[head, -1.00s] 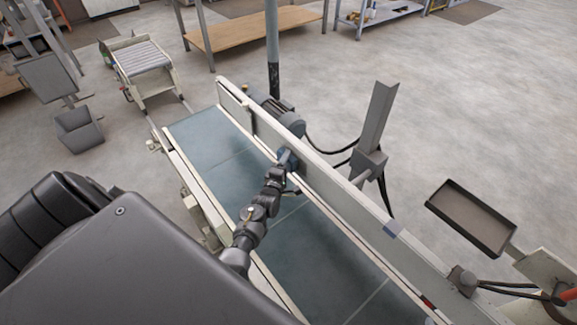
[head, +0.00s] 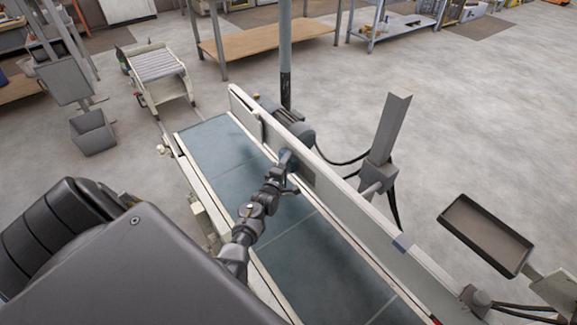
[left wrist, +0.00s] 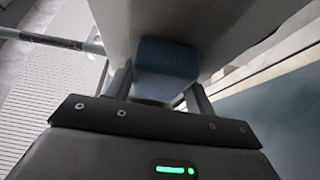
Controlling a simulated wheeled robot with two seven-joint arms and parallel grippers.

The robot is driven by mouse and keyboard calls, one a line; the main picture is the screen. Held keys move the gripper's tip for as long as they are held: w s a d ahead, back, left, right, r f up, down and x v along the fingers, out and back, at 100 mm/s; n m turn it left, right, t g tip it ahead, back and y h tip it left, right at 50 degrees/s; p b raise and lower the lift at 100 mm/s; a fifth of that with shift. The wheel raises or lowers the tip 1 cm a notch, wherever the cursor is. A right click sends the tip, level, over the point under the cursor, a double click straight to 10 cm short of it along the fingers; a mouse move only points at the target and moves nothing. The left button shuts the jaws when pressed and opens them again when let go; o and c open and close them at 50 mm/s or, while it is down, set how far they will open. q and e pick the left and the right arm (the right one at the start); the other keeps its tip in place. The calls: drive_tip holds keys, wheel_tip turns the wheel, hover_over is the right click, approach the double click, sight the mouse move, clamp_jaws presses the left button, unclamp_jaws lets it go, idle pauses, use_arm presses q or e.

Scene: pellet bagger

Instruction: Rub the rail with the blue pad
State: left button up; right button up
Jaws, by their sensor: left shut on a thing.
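The rail (head: 345,200) is a long pale guard along the far side of the conveyor belt. My left gripper (head: 287,163) reaches over the belt in the head view and is shut on the blue pad (head: 285,156). The pad is at the rail's belt-facing side, mostly hidden by the gripper. In the left wrist view the pad (left wrist: 165,68) sits between the fingers (left wrist: 158,88), up against a pale surface; whether it touches fully is hard to tell. A darker grey patch shows on the rail just right of the gripper. My right gripper is not in view.
The blue-grey belt (head: 225,155) runs below my left arm. Behind the rail stand a motor (head: 295,130), a grey post (head: 388,130) and cables. A dark tray (head: 485,235) is at the right. A grey bin (head: 92,132) stands on the floor at left.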

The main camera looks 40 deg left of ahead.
sight(295, 168)
use_arm(q)
drive_tip(key=shift+s+d+r+p, duration=0.1)
drive_tip(key=shift+d+p, duration=0.4)
drive_tip(key=shift+d, duration=0.5)
drive_tip(key=shift+s+d, duration=0.2)
drive_tip(key=shift+d, duration=0.3)
drive_tip(key=shift+s+d, duration=0.15)
drive_tip(key=shift+d, duration=0.3)
drive_tip(key=shift+s+d+p, duration=0.2)
drive_tip(key=shift+d+p, duration=0.2)
drive_tip(key=shift+d, duration=0.15)
drive_tip(key=shift+s+d+p, duration=0.2)
drive_tip(key=shift+d+p, duration=0.2)
drive_tip(key=shift+d, duration=0.15)
drive_tip(key=shift+s+d, duration=0.25)
drive_tip(key=shift+d, duration=0.2)
drive_tip(key=shift+d, duration=0.1)
